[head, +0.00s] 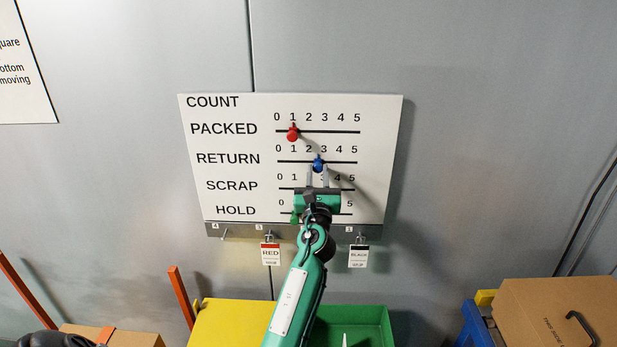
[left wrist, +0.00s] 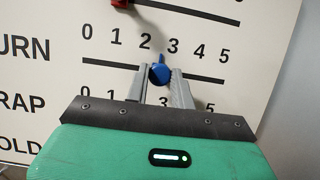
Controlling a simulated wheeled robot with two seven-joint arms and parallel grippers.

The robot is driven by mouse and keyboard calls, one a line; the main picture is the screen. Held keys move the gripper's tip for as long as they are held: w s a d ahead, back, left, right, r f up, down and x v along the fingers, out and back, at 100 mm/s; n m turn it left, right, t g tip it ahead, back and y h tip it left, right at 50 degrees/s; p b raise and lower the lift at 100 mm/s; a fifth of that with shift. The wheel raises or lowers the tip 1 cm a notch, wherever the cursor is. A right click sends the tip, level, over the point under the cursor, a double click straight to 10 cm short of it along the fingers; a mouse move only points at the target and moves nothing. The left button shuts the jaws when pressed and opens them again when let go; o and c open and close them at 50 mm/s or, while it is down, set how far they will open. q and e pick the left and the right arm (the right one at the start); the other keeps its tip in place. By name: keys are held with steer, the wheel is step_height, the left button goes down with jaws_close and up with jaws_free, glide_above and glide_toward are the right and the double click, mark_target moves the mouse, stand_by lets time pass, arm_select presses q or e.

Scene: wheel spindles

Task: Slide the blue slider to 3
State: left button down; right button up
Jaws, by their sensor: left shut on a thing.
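The blue slider (head: 318,162) sits on the RETURN line of the white board (head: 232,145). It stands between the 2 and the 3 of its scale, a little nearer the 3 in the head view. In the left wrist view the blue slider (left wrist: 159,73) has its pointer between 2 and 3. My left gripper (head: 318,172) reaches up from below and is shut on the blue slider. Its fingertips (left wrist: 160,80) are on either side of the knob. My right gripper is not in view.
A red slider (head: 292,135) is at 1 on the PACKED line above. My left gripper covers much of the SCRAP and HOLD lines. RED (head: 270,254) and BLACK (head: 358,256) tags hang below the board. Yellow and green bins (head: 368,320) stand lower down.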

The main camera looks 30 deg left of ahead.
arm_select(q)
steer(key=shift+w+d, duration=0.5)
steer(key=shift+d, duration=0.3)
steer(key=shift+s+a, duration=0.1)
steer(key=c, duration=1.2)
jaws_free()
steer(key=b+v, duration=0.4)
steer(key=v, duration=0.9)
steer(key=shift+s+d+f, duration=0.1)
steer(key=shift+s+d, duration=0.15)
steer(key=shift+d, duration=0.05)
